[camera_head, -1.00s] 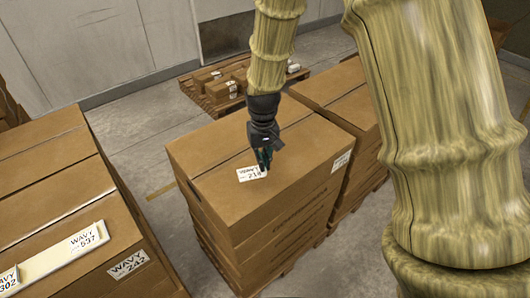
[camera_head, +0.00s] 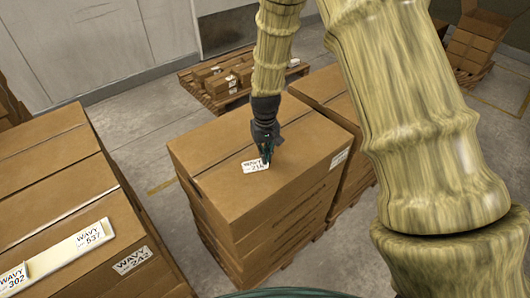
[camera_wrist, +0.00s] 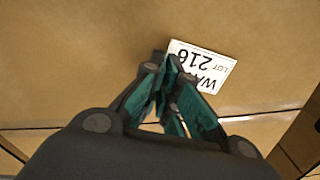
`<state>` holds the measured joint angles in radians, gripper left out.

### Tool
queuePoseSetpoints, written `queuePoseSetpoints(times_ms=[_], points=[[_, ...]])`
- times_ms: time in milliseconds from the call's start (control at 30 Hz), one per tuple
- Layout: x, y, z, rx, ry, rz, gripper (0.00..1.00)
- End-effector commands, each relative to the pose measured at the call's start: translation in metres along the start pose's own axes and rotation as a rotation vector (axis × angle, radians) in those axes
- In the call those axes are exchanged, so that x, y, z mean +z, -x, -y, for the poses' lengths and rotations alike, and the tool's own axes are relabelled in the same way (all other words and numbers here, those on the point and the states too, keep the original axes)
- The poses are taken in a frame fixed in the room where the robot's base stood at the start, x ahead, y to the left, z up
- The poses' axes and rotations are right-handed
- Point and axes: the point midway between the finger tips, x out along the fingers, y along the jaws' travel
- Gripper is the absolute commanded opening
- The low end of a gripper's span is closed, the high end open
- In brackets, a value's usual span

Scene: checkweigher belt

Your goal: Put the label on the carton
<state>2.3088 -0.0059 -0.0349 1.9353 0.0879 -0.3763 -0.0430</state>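A white label (camera_head: 256,165) printed WAVY 216 is at my gripper's fingertips, over the top of the brown carton (camera_head: 215,145) that tops the middle stack. In the wrist view the label (camera_wrist: 205,62) shows upside down and tilted, and the fingers cover part of its near edge. My gripper (camera_head: 266,156), also in the wrist view (camera_wrist: 168,72), points down with its teal fingers close together, shut on the label's edge. Whether the label touches the carton or hangs slightly above it I cannot tell.
Cartons on the left carry a white strip (camera_head: 62,252) with labels 537 (camera_head: 90,237) and 302 (camera_head: 13,279); label 242 (camera_head: 132,260) is on a carton side. Another carton stack (camera_head: 330,95) adjoins behind. A pallet of small boxes (camera_head: 222,80) stands farther back.

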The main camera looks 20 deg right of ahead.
Motion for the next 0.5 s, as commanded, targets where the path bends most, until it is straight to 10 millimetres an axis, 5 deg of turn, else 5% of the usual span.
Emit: queuePoseSetpoints(times_ms=[300, 433, 500], points=[[-0.0002, -0.0030, 0.0001, 0.000, 0.000, -0.001, 0.00], [-0.0004, -0.0024, 0.0001, 0.000, 0.000, -0.001, 0.24], [-0.0003, -0.0024, 0.0001, 0.000, 0.000, -0.001, 0.27]])
